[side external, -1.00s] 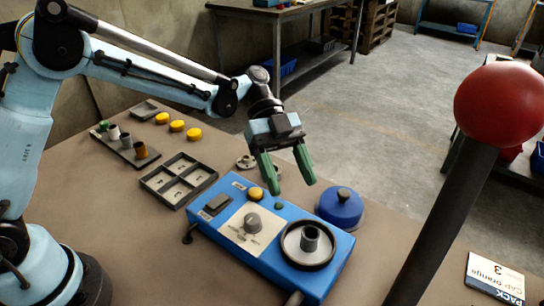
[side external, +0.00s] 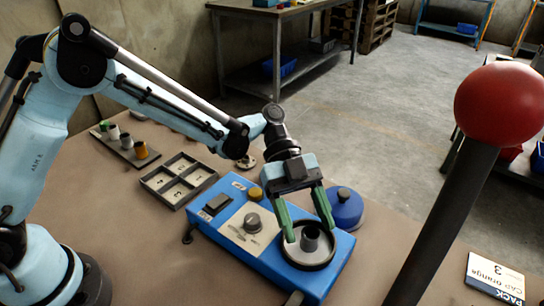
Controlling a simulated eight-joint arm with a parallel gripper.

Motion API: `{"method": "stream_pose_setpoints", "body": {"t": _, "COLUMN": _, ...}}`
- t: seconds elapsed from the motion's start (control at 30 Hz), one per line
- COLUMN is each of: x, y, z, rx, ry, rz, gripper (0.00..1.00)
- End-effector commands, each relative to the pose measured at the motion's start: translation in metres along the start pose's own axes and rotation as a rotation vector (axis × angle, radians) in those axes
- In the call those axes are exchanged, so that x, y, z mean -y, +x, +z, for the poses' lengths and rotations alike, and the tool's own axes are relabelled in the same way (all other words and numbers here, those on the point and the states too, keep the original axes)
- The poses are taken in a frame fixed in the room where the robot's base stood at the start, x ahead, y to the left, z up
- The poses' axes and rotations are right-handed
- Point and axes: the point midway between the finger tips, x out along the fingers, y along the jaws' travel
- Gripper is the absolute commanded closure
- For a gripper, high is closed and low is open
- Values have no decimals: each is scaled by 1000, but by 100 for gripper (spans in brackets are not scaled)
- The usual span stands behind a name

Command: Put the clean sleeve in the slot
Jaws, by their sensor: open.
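A grey cylindrical sleeve (side external: 310,239) stands upright in the round dark-rimmed well (side external: 325,262) at the right end of a blue machine (side external: 275,262). My gripper (side external: 311,233) is open, with its green fingers pointing down on either side of the sleeve's top. I cannot tell whether they touch it. A long rack (side external: 122,158) at the left holds several small sleeves in a row: green, pale, grey (side external: 126,141) and orange-brown (side external: 140,150). I cannot tell from this view which slot in it is empty.
A grey tray with four compartments (side external: 180,181) lies between rack and machine. A blue lid with a dark knob (side external: 346,213) sits behind the machine's right end. The machine has a knob (side external: 252,222) and a yellow button (side external: 254,193). A red ball on a post (side external: 500,105) stands in the foreground.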

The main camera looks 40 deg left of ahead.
Motion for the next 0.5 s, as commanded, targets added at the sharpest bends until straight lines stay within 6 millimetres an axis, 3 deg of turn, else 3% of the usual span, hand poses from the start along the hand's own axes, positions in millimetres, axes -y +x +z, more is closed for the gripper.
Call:
{"method": "stream_pose_setpoints", "body": {"t": 0.13, "x": 0, "y": 0, "z": 0, "rx": 0, "ry": 0, "rz": 0, "gripper": 40}}
{"method": "stream_pose_setpoints", "body": {"t": 0.5, "x": 0, "y": 0, "z": 0, "rx": 0, "ry": 0, "rz": 0, "gripper": 97}}
